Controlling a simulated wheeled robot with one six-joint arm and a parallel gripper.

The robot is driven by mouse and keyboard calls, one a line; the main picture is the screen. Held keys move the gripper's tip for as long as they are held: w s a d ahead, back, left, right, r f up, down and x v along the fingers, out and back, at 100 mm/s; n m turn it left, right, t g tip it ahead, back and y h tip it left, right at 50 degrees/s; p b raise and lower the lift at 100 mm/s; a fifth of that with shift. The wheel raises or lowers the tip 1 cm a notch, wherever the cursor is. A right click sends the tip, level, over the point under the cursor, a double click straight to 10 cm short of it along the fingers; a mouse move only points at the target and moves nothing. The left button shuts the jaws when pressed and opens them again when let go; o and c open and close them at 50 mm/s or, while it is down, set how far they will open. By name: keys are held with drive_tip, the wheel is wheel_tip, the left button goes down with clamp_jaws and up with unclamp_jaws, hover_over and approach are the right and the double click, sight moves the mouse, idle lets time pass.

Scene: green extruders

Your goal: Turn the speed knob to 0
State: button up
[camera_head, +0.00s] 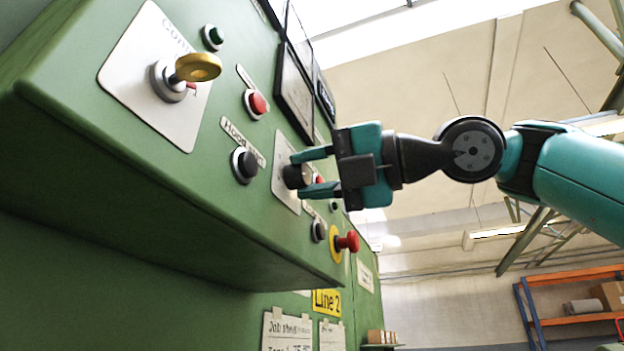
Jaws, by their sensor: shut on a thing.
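The speed knob appears to be the dark round knob (293,177) on a pale plate (281,158) on the green panel. My gripper (314,172) reaches in from the right, with its two teal fingers above and below the knob, shut on it. The fingers and gripper body hide part of the plate, so I cannot read its scale or the knob's setting.
The green panel (190,225) carries a yellow key switch (198,67), a red button (256,103) and a black knob (245,165) left of my gripper. A red emergency stop (348,241) juts out just below it. A dark screen (295,93) is above.

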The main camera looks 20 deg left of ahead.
drive_tip(key=shift+f, duration=0.1)
idle(0.4)
drive_tip(key=o, duration=0.9)
